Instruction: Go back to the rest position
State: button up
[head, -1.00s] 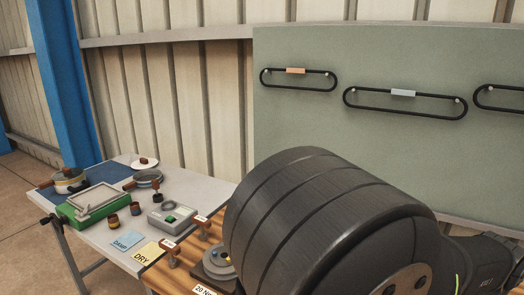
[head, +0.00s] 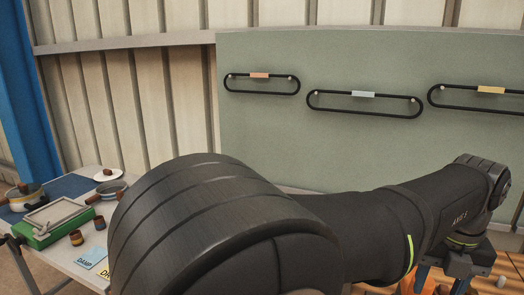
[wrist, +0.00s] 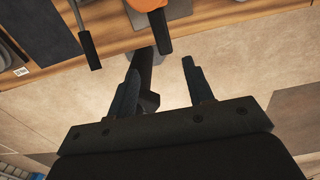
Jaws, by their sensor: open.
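My gripper (wrist: 160,92) shows in the wrist view with its two dark fingers spread apart and nothing held between them. Beyond the fingers is the wooden bench edge (wrist: 210,22), with bare floor below it. In the head view my arm fills the lower middle and reaches to the right; the fingers cannot be made out there. No mark of a rest position can be seen.
In the wrist view an orange-ended part (wrist: 157,40) and a black handle (wrist: 88,50) lie near the bench edge. In the head view a grey table (head: 75,258) at left holds a green-framed tray (head: 45,236) and pots. A green board (head: 300,155) with black belt loops stands behind.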

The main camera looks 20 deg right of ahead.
notch_tip(320, 180, up, 6)
jog(key=f, duration=0.1)
notch_tip(320, 180, down, 17)
jog(key=shift+r, duration=0.1)
jog(key=shift+s+d+f, duration=0.15)
jog(key=shift+f, duration=0.2)
jog(key=shift+s+d+r+n, duration=0.1)
jog(key=shift+s+d+n, duration=0.25)
jog(key=shift+n, duration=0.05)
